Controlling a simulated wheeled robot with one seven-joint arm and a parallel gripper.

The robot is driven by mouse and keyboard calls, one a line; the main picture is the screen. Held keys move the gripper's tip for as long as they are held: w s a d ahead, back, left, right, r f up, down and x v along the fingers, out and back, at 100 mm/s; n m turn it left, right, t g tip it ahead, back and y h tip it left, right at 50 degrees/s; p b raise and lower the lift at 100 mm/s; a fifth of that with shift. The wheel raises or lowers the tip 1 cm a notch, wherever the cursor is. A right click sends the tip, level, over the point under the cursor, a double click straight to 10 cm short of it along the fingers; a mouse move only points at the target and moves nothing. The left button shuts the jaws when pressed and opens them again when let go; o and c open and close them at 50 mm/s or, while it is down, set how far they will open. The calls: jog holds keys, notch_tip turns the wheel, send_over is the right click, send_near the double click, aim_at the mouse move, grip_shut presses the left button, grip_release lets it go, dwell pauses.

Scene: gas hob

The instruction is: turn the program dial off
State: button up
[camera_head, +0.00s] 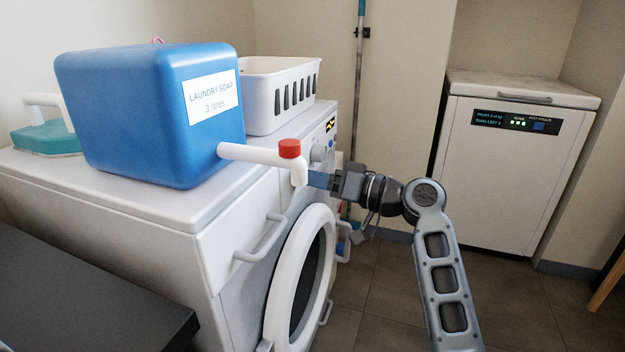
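The washing machine (150,215) stands at the left with its round door (283,285) on the front. A round grey-white dial (317,153) shows on its front panel, just right of the soap spout's red cap. Its pointer mark is too small to read. My gripper (318,179) reaches in from the right, with its blue fingers pointing at the panel just below the dial in the picture. The fingertips are partly hidden behind the white spout (255,155). I cannot tell whether they touch anything or how far apart they are.
A blue laundry soap container (150,130) stands on the machine, its spout overhanging the front edge. A white basket (265,95) sits behind it. A white handle (262,240) sticks out from the front. A white chest unit (505,185) stands at the right; floor between is open.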

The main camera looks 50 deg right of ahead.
jog(key=o, duration=1.1)
jog(key=shift+c, duration=0.2)
jog(key=shift+s, duration=0.1)
jog(key=p+v, duration=0.1)
jog(key=v, duration=0.6)
jog(key=shift+s, duration=0.3)
